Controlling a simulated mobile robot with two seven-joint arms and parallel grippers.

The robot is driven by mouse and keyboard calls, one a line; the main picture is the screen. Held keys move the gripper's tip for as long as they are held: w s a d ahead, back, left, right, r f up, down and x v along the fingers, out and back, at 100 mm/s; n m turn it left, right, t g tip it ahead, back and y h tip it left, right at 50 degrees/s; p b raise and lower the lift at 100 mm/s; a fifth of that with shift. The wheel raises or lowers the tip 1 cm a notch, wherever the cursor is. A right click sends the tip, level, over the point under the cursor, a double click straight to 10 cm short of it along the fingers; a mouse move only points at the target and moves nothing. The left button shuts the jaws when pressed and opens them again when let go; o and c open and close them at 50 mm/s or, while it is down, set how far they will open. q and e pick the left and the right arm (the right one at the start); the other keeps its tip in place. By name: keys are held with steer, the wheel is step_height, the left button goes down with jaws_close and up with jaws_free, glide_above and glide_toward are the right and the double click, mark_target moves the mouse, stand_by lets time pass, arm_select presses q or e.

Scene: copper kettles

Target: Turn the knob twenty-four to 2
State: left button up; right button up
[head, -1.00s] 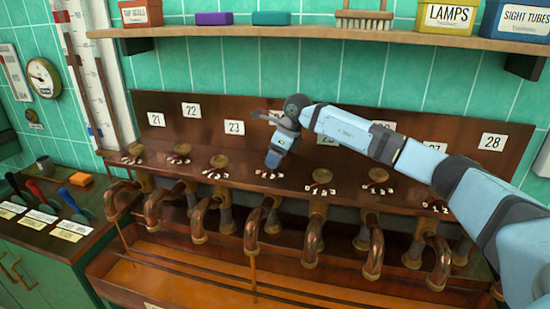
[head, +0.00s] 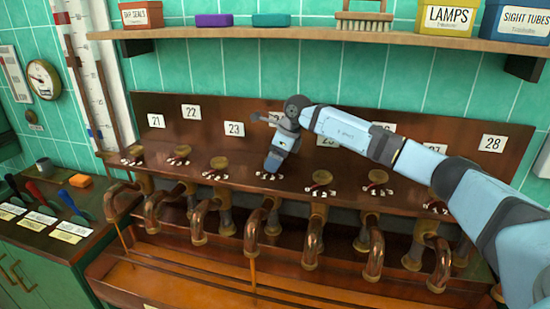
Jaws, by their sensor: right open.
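My right gripper (head: 272,164) comes in from the right and points down over the fourth dial from the left in the row of taps. The knob there is hidden behind the gripper; only its white scale marks (head: 268,177) show just below the fingertips. The number plate (head: 272,118) above it is mostly covered by the wrist, between plates 23 (head: 234,129) and 25. The jaws are open, with the tips down at the knob's place; I cannot see whether they touch it. The pointer's setting is hidden. My left gripper is out of view.
Brass knobs with red pointers stand close on either side, such as the knob under 23 (head: 218,164) and the one to the right (head: 322,178). Copper spouts (head: 315,235) hang in front. A shelf (head: 300,34) with boxes runs above.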

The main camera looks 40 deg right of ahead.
steer(key=b+v, duration=0.1)
steer(key=v, duration=1.3)
steer(key=shift+f, duration=0.2)
